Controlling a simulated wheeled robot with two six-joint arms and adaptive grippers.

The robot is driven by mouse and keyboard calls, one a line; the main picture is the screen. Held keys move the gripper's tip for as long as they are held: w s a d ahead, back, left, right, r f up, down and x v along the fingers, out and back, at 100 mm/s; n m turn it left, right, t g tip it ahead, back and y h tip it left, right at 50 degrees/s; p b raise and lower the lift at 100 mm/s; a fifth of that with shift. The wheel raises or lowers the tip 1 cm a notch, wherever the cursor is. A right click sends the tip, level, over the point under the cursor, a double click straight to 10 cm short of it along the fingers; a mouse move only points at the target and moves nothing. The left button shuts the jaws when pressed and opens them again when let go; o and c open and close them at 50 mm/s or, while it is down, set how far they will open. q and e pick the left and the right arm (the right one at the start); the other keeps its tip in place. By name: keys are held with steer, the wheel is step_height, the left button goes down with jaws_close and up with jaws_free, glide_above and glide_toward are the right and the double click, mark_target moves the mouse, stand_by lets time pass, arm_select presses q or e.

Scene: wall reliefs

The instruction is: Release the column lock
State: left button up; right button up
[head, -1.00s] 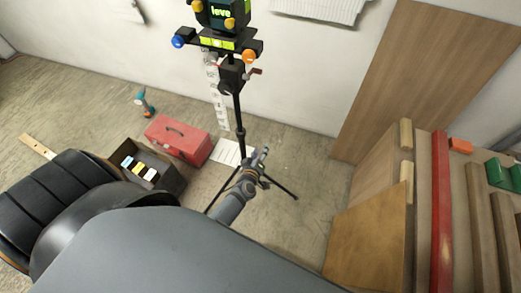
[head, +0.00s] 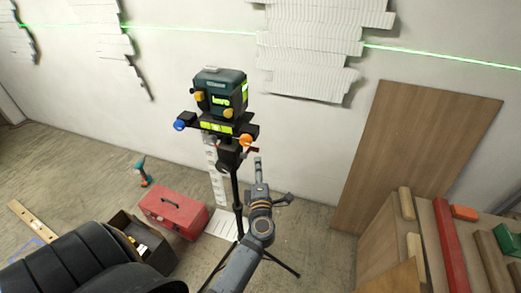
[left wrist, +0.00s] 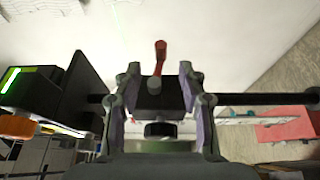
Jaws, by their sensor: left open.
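A teal and black laser level (head: 221,95) stands on a black tripod column (head: 235,190) before the wall. Below it is a black collar (head: 229,158) with a small red lever (head: 252,150). In the left wrist view the red lever (left wrist: 160,57) sticks up from the black collar block (left wrist: 155,95), and the column crosses sideways. My left gripper (head: 262,175) is just right of and below the collar. In the left wrist view its open fingers (left wrist: 159,78) stand either side of the block and lever; contact cannot be told. My right gripper is out of view.
A red toolbox (head: 174,212), an open dark box (head: 142,243) and a drill (head: 143,172) are on the floor at left. Wood boards (head: 415,150) and lumber stand at right. White reliefs (head: 315,45) hang on the wall, crossed by a green laser line.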

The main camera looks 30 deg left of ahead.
mark_target(257, 149)
arm_select(q)
steer(key=p+x, duration=0.1)
steer(key=x, duration=0.8)
steer(key=shift+w+a+f, duration=0.1)
steer(key=shift+w+a, duration=0.15)
steer(key=shift+w, duration=0.05)
jaws_close()
steer(key=shift+f, duration=0.1)
steer(key=t+y+b, duration=0.1)
steer(key=b, duration=0.4)
steer(key=shift+n, duration=0.3)
steer(key=shift+r+b, duration=0.25)
steer(key=shift+b, duration=0.05)
steer(key=shift+r+y, duration=0.25)
steer(key=shift+y, duration=0.05)
steer(key=shift+r, duration=0.15)
